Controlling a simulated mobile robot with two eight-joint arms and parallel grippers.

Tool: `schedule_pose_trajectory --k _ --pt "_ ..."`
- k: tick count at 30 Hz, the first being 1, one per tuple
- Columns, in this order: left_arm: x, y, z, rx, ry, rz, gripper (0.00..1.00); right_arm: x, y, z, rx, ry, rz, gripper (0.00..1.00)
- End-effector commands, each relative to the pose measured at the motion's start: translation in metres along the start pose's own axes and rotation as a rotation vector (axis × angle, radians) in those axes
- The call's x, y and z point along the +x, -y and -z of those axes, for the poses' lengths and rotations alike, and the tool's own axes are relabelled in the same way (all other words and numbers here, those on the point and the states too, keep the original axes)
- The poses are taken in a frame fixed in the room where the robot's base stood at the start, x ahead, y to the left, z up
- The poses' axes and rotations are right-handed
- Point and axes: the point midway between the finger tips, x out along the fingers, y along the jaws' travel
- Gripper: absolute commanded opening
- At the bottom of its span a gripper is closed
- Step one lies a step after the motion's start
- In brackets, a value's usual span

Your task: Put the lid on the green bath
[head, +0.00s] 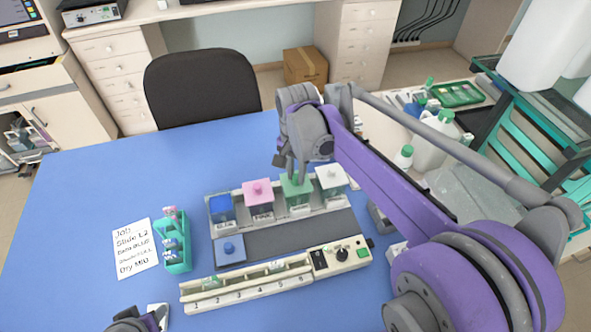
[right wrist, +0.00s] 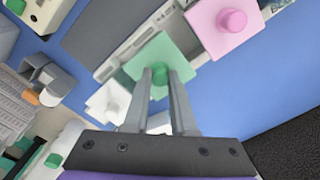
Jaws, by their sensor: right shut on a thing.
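The green bath (head: 299,208) stands in the rack between the pink-lidded bath and the white-lidded bath. Its square green lid (head: 291,188) is over its top; I cannot tell whether it is fully seated. My right gripper (head: 297,178) comes down from above onto the lid's knob. In the right wrist view, my right gripper (right wrist: 160,75) is shut on the round knob of the green lid (right wrist: 145,58). My left gripper (head: 140,322) shows only partly at the bottom edge, and its jaws are unclear.
The pink lid (head: 257,187) and white lid (head: 332,176) are on neighbouring baths. The blue bath (head: 221,208) is uncovered; a blue lid (head: 230,250) lies in front. A slide holder (head: 177,262), a note (head: 135,248) and a long slide rack (head: 245,286) are nearby. Bottles (head: 436,135) stand right.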

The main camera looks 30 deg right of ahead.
Motion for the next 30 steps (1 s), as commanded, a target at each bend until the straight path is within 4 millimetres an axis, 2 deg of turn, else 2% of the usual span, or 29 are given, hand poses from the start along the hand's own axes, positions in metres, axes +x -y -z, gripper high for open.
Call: schedule_pose_trajectory --k 30 --pt "0.0029 0.0 -0.0033 0.0 0.003 0.0 0.5 0.0054 0.0001 -0.0001 0.0 0.0 0.0 0.0"
